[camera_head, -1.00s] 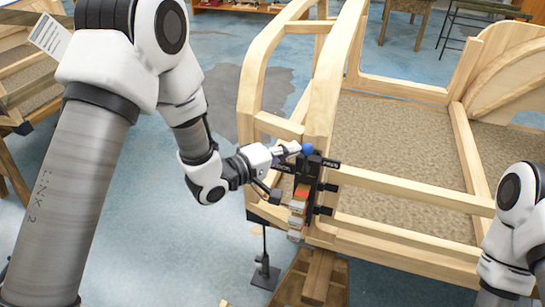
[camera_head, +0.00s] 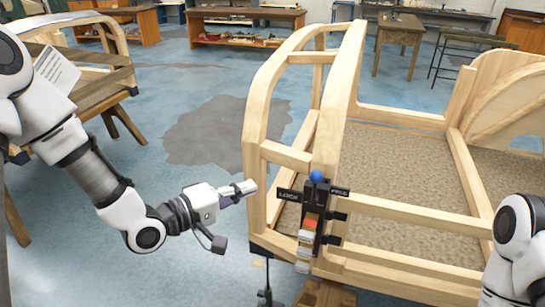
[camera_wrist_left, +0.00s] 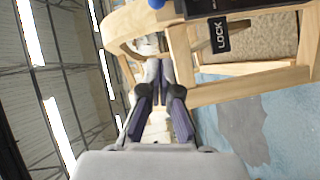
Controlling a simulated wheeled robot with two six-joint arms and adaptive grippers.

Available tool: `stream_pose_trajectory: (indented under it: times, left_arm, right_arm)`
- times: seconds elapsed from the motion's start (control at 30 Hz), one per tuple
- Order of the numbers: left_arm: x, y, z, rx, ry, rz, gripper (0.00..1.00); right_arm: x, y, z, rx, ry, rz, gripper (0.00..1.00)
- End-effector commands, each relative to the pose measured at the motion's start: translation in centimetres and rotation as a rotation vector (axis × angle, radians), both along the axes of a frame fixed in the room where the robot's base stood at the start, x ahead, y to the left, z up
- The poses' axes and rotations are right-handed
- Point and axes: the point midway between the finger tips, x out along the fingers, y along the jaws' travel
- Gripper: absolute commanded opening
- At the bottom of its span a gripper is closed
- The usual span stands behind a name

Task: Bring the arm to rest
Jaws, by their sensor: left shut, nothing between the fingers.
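My left gripper (camera_head: 246,189) is shut and empty in the head view. It is in the air just left of the wooden body frame (camera_head: 259,120), apart from the black latch. In the left wrist view my left gripper (camera_wrist_left: 155,75) shows its two fingers together, with the frame behind them. The latch's LOCK label (camera_wrist_left: 219,35) shows in the wrist view. Only part of my right arm shows at the lower right; its gripper is out of view.
Another wooden frame on a trestle (camera_head: 105,95) stands at the upper left, with a paper sheet (camera_head: 57,70) near it. Workbenches (camera_head: 245,22) stand along the back. The blue floor between my left arm and the back benches is clear.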

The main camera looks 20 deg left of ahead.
Motion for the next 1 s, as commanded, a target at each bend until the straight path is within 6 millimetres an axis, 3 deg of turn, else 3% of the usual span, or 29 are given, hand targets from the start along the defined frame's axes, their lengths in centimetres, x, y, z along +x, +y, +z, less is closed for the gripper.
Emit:
stream_pose_trajectory:
  times: [0.13, 0.23, 0.37, 0.4, 0.47, 0.6, 0.67, 0.7, 0.8, 1.0]
  left_arm:
    - [-0.2, -0.1, -1.4, 0.003, 0.027, -0.002, 0.00]
    - [-1.3, -0.9, -6.2, 0.030, 0.117, -0.027, 0.00]
    - [-4.7, -2.3, -16.4, 0.113, 0.340, -0.053, 0.00]
    - [-6.2, -2.4, -19.8, 0.163, 0.417, -0.051, 0.00]
    - [-8.8, -2.2, -24.7, 0.267, 0.519, -0.060, 0.00]
    - [-16.8, -0.6, -34.5, 0.606, 0.731, -0.150, 0.00]
    - [-20.7, 0.8, -37.5, 0.789, 0.807, -0.236, 0.00]
    - [-23.1, 2.0, -38.7, 0.922, 0.847, -0.312, 0.00]
    - [-24.9, 4.3, -38.7, 1.118, 0.870, -0.447, 0.00]
    - [-25.8, 4.9, -38.8, 1.216, 0.823, -0.603, 0.00]
  right_arm:
    - [0.0, 0.0, -0.2, 0.000, 0.000, 0.000, 0.00]
    - [0.0, 0.0, -0.7, 0.000, 0.000, 0.000, 0.00]
    - [0.0, 0.0, -1.7, 0.000, 0.000, 0.000, 0.00]
    - [0.0, 0.0, -2.0, 0.000, 0.000, 0.000, 0.00]
    - [0.0, 0.0, -2.3, 0.000, 0.000, 0.000, 0.00]
    - [0.0, 0.0, -3.1, 0.000, 0.000, 0.000, 0.00]
    - [0.0, 0.0, -3.3, 0.000, 0.000, 0.000, 0.00]
    - [0.0, 0.0, -3.3, 0.000, 0.000, 0.000, 0.00]
    - [0.0, 0.0, -3.1, 0.000, 0.000, 0.000, 0.00]
    - [0.0, 0.0, -3.1, 0.000, 0.000, 0.000, 0.00]
